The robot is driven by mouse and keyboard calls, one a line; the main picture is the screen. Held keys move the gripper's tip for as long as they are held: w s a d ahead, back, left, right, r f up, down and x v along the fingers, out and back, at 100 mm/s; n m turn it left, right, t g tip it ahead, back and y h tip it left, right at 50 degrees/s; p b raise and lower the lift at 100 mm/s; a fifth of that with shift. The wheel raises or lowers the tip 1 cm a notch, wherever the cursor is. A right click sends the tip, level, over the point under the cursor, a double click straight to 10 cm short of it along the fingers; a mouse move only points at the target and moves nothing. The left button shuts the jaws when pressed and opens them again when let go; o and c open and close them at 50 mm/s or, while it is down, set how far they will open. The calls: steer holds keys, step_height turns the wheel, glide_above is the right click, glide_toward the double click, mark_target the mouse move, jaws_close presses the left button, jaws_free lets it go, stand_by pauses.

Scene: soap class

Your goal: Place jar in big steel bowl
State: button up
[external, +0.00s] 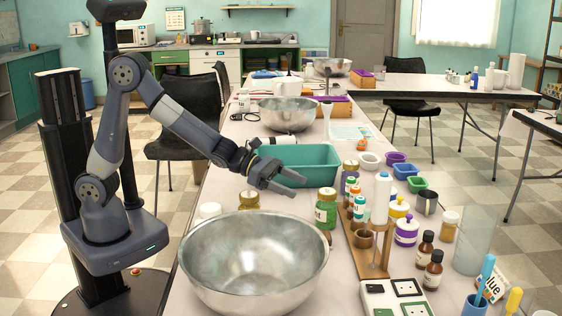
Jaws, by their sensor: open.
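A big steel bowl (225,265) stands at the front of the long table and looks empty. Several jars stand near it; I cannot tell which one the task means. A jar with a green body and pale label (326,212) stands right of the bowl, below and right of my gripper. Another jar with a yellowish lid (249,199) is behind the bowl, partly hidden by its rim. A third jar with a gold lid (350,170) stands farther back. My gripper (301,188) is open and empty, above the table behind the bowl.
A teal bin (320,154) sits behind my gripper, with another steel bowl (288,115) farther back. A wooden rack of bottles (366,240) stands right of the big bowl. Brown bottles (433,270) and a white socket box (395,299) crowd the front right.

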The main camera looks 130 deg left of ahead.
mark_target(334, 197)
steer(key=x, duration=0.4)
steer(key=r+x, duration=0.1)
steer(key=x, duration=0.1)
steer(key=shift+w+a+f+p, duration=0.15)
steer(key=shift+w+p, duration=0.2)
steer(key=shift+w, duration=0.1)
steer(key=shift+p+x, duration=0.65)
steer(key=shift+x, duration=1.95)
steer(key=shift+a, duration=0.15)
steer(key=shift+s, duration=0.1)
steer(key=shift+c, duration=0.2)
steer(key=c, duration=1.2)
steer(key=shift+r, duration=0.25)
steer(key=shift+c, duration=0.6)
